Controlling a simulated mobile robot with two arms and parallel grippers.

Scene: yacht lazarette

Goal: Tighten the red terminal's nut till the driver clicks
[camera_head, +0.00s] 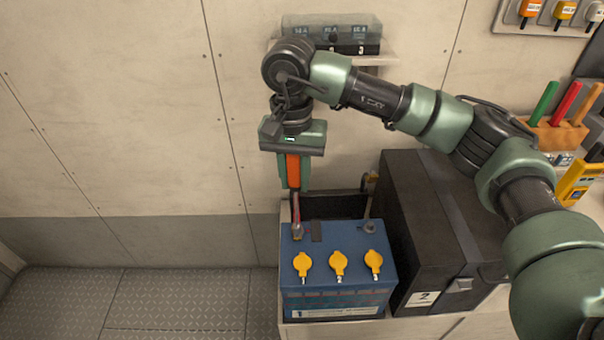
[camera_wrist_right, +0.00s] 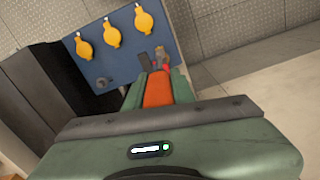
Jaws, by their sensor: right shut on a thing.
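My right gripper (camera_head: 294,184) is shut on an orange-handled driver (camera_head: 293,168), which points down at the blue battery (camera_head: 335,255). The driver's thin shaft ends at or just above a terminal (camera_head: 298,232) at the battery's back left corner; I cannot tell whether the tip sits on the nut. The wrist view also shows the driver (camera_wrist_right: 158,90) between the green fingers, with the terminal (camera_wrist_right: 162,55) past its end, partly hidden. A second, grey terminal (camera_head: 369,227) stands at the back right. My left gripper is out of view.
Yellow caps (camera_head: 339,263) line the battery's front top. A black box marked 2 (camera_head: 440,240) stands close on its right. Floor at the left (camera_head: 150,300) is clear.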

